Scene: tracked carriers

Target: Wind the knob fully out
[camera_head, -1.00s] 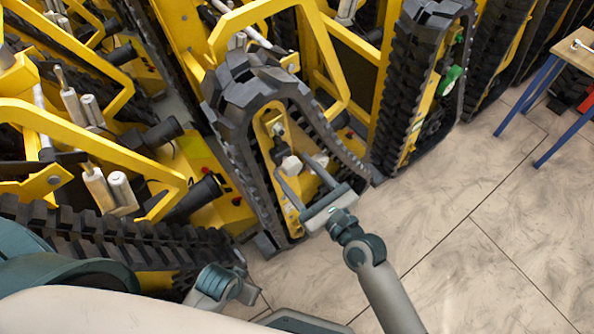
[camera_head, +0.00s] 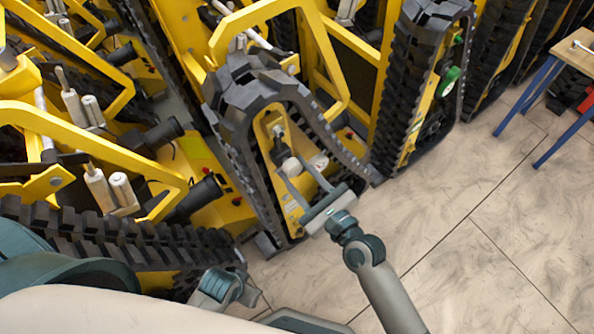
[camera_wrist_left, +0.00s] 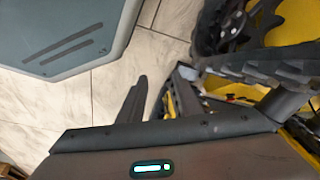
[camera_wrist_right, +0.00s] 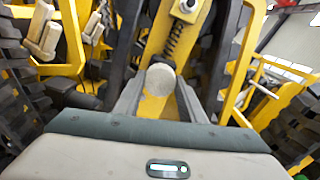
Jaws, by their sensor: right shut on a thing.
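The knob (camera_wrist_right: 160,80) is pale and round, in front of a yellow plate with a dark spring in the right wrist view. My right gripper (camera_wrist_right: 160,95) is shut on it, one finger on each side. In the head view the pale knob (camera_head: 291,167) sits inside the loop of a black track, and my right gripper (camera_head: 291,172) reaches it from the lower right. My left gripper (camera_wrist_left: 155,95) has its fingers apart with floor tiles showing between them. It holds nothing that I can see.
Yellow carriers with black tracks (camera_head: 412,70) crowd the back and left. A green round part (camera_head: 449,80) is on the neighbouring track. A blue-legged table (camera_head: 575,50) stands far right. Tiled floor (camera_head: 470,250) is clear.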

